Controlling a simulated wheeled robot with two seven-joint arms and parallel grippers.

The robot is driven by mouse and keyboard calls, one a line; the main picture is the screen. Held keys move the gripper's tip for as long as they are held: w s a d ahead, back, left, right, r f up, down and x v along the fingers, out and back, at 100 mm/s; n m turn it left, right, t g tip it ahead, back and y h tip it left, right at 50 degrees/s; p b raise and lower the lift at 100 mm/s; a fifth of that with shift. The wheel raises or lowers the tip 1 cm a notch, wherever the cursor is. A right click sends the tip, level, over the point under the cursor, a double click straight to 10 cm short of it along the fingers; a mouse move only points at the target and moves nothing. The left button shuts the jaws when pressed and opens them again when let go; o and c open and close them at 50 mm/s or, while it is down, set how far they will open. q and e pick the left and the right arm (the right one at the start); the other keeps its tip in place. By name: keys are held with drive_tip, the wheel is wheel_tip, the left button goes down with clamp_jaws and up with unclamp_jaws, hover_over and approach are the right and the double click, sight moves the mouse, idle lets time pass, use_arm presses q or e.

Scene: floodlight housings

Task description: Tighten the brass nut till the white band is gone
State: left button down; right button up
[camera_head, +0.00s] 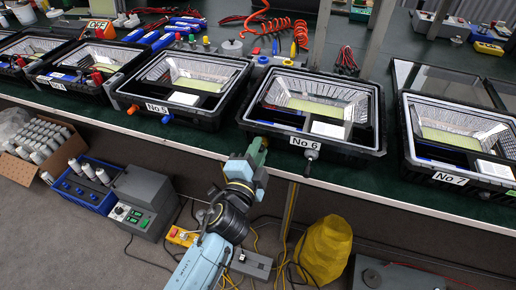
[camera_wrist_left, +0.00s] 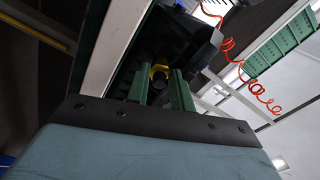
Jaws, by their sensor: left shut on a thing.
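My left gripper (camera_head: 260,145) reaches up from below to the front wall of the floodlight housing No. 6 (camera_head: 362,146), left of its label. In the left wrist view, its two green fingers (camera_wrist_left: 159,82) are shut around the brass nut (camera_wrist_left: 159,70), which shows as a yellow ring between them. A dark round part sits in front of the nut, between the fingers. In the head view the gripper hides the nut. I cannot make out a white band in either view. My right gripper is in neither view.
Housing No. 5 (camera_head: 205,117) stands to the left and No. 7 (camera_head: 425,160) to the right on the green bench. A grey fitting (camera_head: 312,155) sticks out right of the gripper. A yellow bag (camera_head: 326,250) and a blue crate (camera_head: 85,195) stand below the bench.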

use_arm(q)
drive_tip(key=m, duration=0.3)
drive_tip(key=shift+m+p, duration=0.3)
drive_tip(key=shift+m, duration=0.1)
drive_tip(key=m, duration=0.4)
drive_tip(key=shift+r+m+p, duration=0.15)
drive_tip(key=shift+m+p, duration=0.15)
drive_tip(key=shift+p, duration=0.05)
drive_tip(key=shift+m, duration=0.8)
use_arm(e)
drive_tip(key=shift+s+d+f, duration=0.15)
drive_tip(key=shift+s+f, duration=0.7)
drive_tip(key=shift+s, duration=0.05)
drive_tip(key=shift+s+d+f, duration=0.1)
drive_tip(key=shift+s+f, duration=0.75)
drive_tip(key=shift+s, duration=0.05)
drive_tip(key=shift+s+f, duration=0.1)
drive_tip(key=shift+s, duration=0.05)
use_arm(q)
drive_tip(key=c, duration=1.2)
unclamp_jaws()
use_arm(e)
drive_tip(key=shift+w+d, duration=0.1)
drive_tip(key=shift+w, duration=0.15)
